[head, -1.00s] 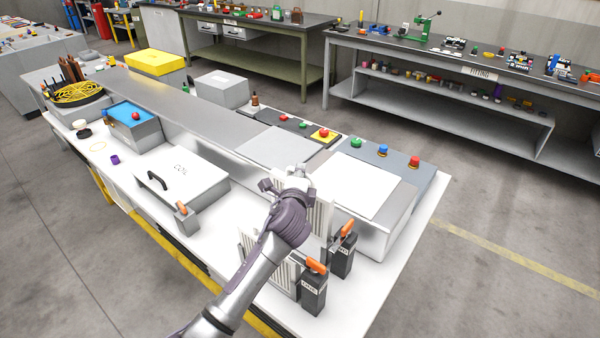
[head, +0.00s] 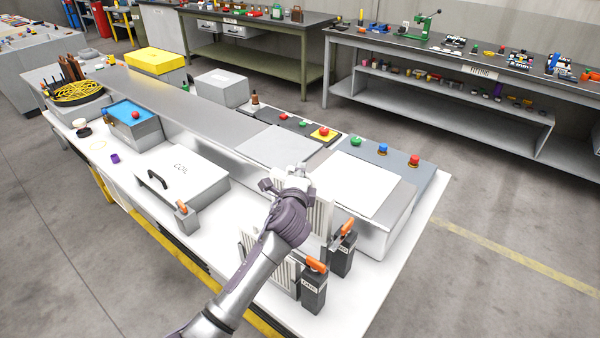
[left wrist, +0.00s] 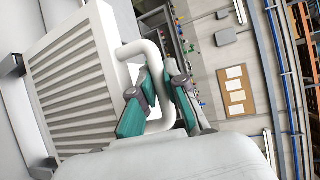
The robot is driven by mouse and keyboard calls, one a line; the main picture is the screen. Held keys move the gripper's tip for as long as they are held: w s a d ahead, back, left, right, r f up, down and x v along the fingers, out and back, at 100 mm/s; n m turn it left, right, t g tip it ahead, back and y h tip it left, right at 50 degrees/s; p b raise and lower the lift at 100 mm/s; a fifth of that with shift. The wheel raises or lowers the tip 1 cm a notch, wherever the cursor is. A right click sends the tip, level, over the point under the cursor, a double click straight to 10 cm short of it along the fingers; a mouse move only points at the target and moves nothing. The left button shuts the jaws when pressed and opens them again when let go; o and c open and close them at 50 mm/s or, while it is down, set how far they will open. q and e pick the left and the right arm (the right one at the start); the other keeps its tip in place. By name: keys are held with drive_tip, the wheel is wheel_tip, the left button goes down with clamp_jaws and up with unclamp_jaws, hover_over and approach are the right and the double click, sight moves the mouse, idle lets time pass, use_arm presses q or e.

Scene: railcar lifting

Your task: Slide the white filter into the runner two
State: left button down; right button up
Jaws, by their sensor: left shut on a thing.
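The white filter (head: 319,216) is a slatted panel standing upright, partly hidden behind my left gripper (head: 288,178) in the head view. In the left wrist view the filter (left wrist: 75,85) fills the left side. My left gripper (left wrist: 161,76) is shut on its white looped handle (left wrist: 158,60). A dark post with an orange lever (head: 343,250) stands right of the filter; its label is too small to read surely. A second such post (head: 314,290), whose label seems to read ONE, stands nearer, beside another slatted panel (head: 284,274). My right gripper is not in view.
A grey box with a white top (head: 365,185) stands behind the filter. A lidded white box with a black handle (head: 182,177) and a small grey block with an orange lever (head: 186,218) lie to the left. The bench's right front corner (head: 355,310) is clear.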

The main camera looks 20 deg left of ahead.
use_arm(q)
wheel_tip(320, 180, down, 9)
drive_tip(key=b, duration=0.7)
idle(2.6)
drive_tip(key=c, duration=1.1)
unclamp_jaws()
drive_tip(key=shift+f, duration=0.1)
drive_tip(key=v, duration=0.8)
